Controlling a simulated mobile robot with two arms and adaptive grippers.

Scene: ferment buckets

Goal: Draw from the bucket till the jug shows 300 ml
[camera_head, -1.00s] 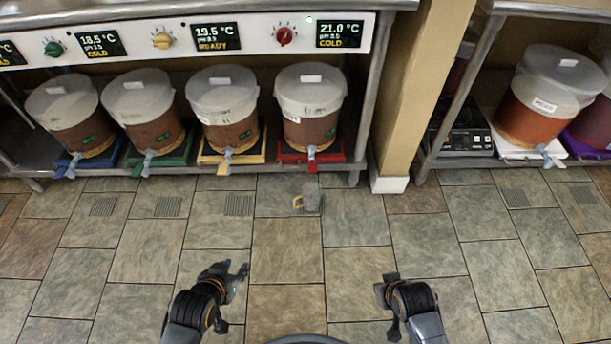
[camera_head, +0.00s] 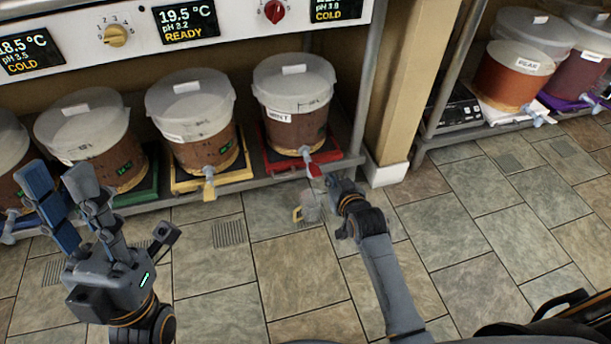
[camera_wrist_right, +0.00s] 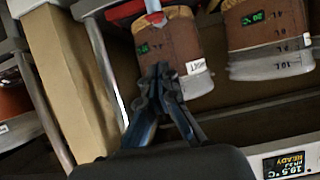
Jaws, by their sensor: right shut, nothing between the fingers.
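The small clear jug (camera_head: 311,207) with a yellow handle stands low in front of the red-tray bucket, under its tap; its scale and any liquid in it are too small to read. The red-tray bucket (camera_head: 296,110) is brown with a translucent lid. Its tap (camera_head: 313,169) has a red handle. My right gripper (camera_head: 338,184) is shut and empty, just right of the jug and below the tap. In the right wrist view its fingers (camera_wrist_right: 158,78) meet in front of a bucket. My left gripper (camera_head: 55,180) is open and empty, raised at the left.
More buckets stand on the shelf: one on a yellow tray (camera_head: 192,117), one on a green tray (camera_head: 93,139). The display by the yellow knob (camera_head: 116,36) reads 19.5 °C READY. A post (camera_head: 406,90) and a second shelf (camera_head: 462,144) are right.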

